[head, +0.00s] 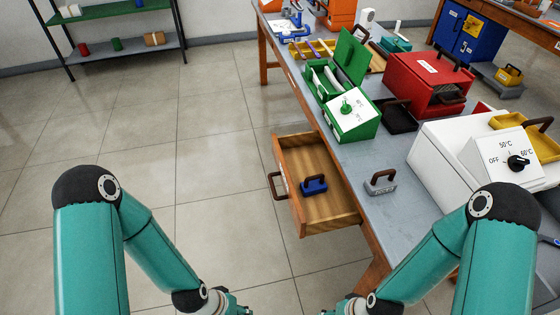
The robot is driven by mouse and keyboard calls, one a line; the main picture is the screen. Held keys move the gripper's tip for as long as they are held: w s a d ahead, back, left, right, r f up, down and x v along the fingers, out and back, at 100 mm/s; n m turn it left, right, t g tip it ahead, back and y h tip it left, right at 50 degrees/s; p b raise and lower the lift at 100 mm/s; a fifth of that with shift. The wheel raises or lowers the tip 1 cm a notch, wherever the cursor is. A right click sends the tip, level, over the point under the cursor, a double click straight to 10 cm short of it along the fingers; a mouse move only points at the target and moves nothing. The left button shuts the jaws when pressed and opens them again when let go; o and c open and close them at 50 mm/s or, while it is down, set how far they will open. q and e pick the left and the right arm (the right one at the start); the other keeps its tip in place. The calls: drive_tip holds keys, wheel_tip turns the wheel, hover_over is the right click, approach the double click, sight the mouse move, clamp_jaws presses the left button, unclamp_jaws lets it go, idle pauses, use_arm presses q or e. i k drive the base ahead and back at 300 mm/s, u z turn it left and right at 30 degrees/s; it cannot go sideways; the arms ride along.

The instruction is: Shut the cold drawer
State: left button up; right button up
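A wooden drawer (335,211) is pulled out from the left side of the grey-topped table (370,160). It has a dark brown handle (275,186) and a pale label on its front, too small to read. A small blue block with a dark handle (314,184) lies inside it. My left gripper (236,309) shows only in part at the bottom edge, below and left of the drawer. My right gripper (332,311) is also cut off at the bottom edge, below the drawer. Both are apart from the drawer, and their fingertips are mostly out of view.
On the table stand a green box with a dial (352,115), a red case (428,82), a white heater with a dial (505,160) and a grey handled block (380,183). The floor left of the drawer is clear. A shelf (120,50) stands far left.

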sight(298, 156)
drive_tip(key=u, duration=2)
drive_tip(key=i, duration=0.1)
drive_tip(key=z, duration=3.25)
drive_tip(key=k, duration=1.3)
drive_tip(key=u, duration=1.6)
drive_tip(key=i, duration=1)
drive_tip(key=u, duration=0.05)
